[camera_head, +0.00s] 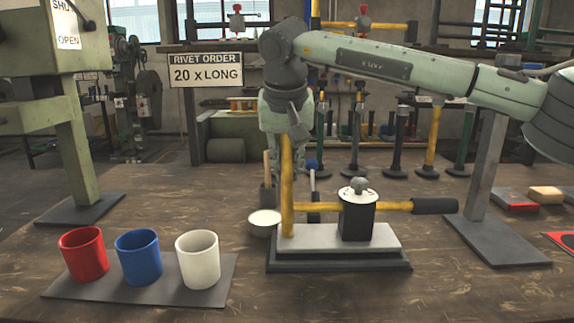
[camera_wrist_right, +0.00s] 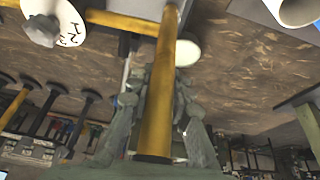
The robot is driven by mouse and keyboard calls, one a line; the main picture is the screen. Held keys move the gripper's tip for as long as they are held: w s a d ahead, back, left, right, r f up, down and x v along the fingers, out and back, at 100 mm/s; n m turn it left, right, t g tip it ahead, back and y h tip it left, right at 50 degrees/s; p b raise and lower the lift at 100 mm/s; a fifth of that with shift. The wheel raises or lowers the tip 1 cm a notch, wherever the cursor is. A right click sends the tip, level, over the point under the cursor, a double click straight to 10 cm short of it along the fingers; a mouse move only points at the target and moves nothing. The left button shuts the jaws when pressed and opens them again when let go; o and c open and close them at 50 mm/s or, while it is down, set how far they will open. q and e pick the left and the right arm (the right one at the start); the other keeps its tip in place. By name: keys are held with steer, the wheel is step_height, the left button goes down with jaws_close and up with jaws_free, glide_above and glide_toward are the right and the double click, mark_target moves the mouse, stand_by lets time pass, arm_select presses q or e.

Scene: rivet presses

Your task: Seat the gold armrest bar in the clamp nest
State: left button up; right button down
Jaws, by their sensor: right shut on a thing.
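The gold armrest bar (camera_head: 287,190) is upright, its lower end over the left part of the clamp's pale base plate (camera_head: 345,238). I cannot tell whether it is seated or just touching there. The clamp nest has a black block (camera_head: 357,218) with a white dial and knob on top, and a yellow lever with a black handle (camera_head: 434,206) lying to the right. My right gripper (camera_head: 303,168) points down, shut on the bar. In the right wrist view, the bar (camera_wrist_right: 158,85) runs between the fingers. My left gripper is not in view.
Red (camera_head: 83,254), blue (camera_head: 138,256) and white (camera_head: 198,259) cups stand on a dark mat at front left. A small white dish (camera_head: 264,222) is just left of the clamp. A sign (camera_head: 206,70) reads "RIVET ORDER 20 x LONG". A grey post (camera_head: 486,180) stands right of the clamp.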

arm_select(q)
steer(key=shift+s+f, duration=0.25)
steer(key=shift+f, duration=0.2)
arm_select(e)
steer(key=shift+r, duration=0.1)
arm_select(q)
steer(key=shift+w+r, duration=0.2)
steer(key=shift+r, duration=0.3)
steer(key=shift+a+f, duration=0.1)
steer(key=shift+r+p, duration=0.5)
steer(key=shift+p, duration=0.2)
stand_by(0.4)
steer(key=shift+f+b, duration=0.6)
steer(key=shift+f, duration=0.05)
arm_select(e)
steer(key=shift+f, duration=1.2)
steer(key=c, duration=1.3)
jaws_free()
